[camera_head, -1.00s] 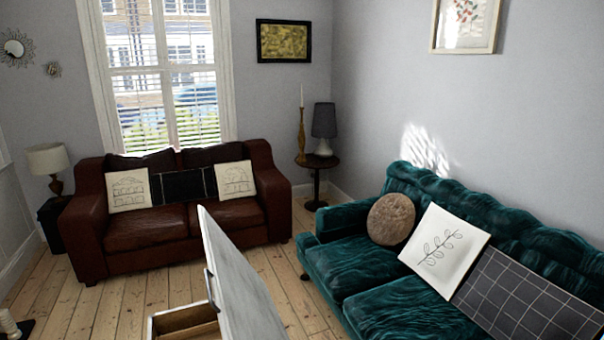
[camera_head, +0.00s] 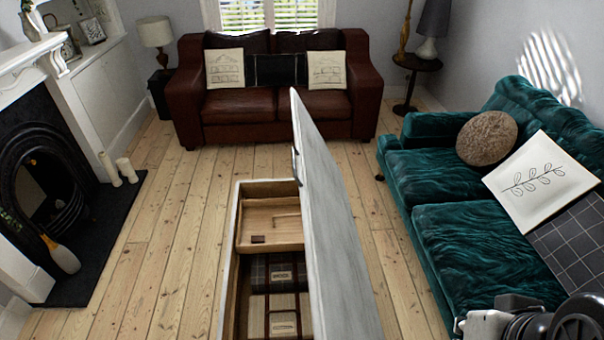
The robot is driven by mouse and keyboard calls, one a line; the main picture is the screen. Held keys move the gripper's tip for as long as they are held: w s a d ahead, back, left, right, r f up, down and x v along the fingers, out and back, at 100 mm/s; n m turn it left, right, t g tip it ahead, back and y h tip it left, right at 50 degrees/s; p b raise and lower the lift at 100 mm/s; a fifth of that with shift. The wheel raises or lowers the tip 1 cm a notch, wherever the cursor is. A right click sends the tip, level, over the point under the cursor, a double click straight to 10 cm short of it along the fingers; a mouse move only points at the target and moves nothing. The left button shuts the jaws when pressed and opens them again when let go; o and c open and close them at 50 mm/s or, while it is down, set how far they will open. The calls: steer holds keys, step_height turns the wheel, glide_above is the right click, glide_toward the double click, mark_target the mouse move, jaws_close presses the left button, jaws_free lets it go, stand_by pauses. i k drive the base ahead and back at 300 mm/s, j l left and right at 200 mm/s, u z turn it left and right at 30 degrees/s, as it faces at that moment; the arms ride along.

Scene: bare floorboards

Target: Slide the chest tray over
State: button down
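The chest (camera_head: 236,205) stands on the floorboards in the lower middle of the head view. Its pale grey lid (camera_head: 335,230) is raised and leans over the right side, hiding that part of the inside. The wooden tray (camera_head: 270,212) sits at the far end of the chest, with a small dark piece on its near edge. Nearer, lower in the chest, lie dark and light items (camera_head: 283,300). Part of my arm shows at the bottom right corner, well right of the chest. My gripper's fingers cannot be made out.
A dark red sofa (camera_head: 275,105) stands behind the chest and a green sofa (camera_head: 455,210) to the right. A fireplace (camera_head: 50,150) with a dark hearth (camera_head: 95,245) is on the left. Bare floor (camera_head: 170,230) lies between hearth and chest.

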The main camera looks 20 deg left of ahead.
mark_target(279, 220)
steer(key=u, duration=1.55)
steer(key=j+u, duration=0.15)
steer(key=u, duration=0.25)
steer(key=j+u, duration=0.2)
steer(key=u, duration=0.2)
steer(key=j+u, duration=0.35)
steer(key=u, duration=0.4)
steer(key=i+j+z, duration=0.1)
steer(key=i+j, duration=1.3)
steer(key=i+l+z, duration=0.25)
steer(key=z, duration=0.15)
steer(key=i+l+z, duration=0.15)
steer(key=i+z, duration=0.95)
steer(key=z, duration=0.15)
steer(key=i+j+z, duration=0.2)
steer(key=i+z, duration=0.4)
steer(key=i, duration=1.7)
steer(key=i+z, duration=0.45)
steer(key=i, duration=0.15)
steer(key=i+j+z, duration=0.9)
steer(key=i, duration=0.15)
steer(key=l, duration=0.1)
